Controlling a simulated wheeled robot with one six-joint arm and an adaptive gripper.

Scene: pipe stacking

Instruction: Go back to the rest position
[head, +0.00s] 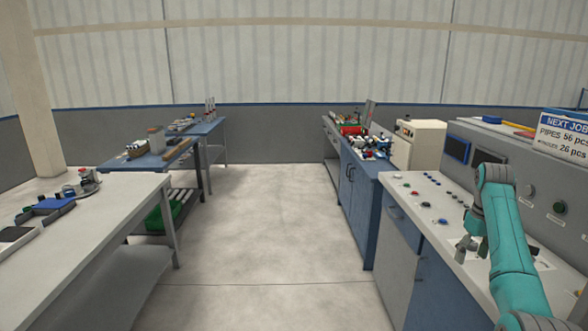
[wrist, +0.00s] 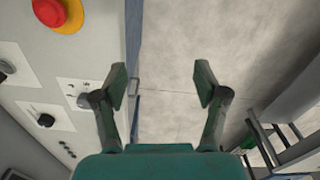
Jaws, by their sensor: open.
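My gripper (wrist: 161,88) is open and empty in the wrist view, its two fingers spread apart over the pale floor (wrist: 170,60). In the head view my teal arm is at the right, in front of the control console, and the gripper (head: 467,248) hangs low beside the console top. The fingers are small there. No pipe is between the fingers.
A control console (head: 410,190) with buttons stands at the right; its red button (wrist: 48,12) shows in the wrist view. A white-topped table (head: 95,235) is at the left. Blue workbenches (head: 150,160) stand farther back. The aisle floor (head: 260,230) between is clear.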

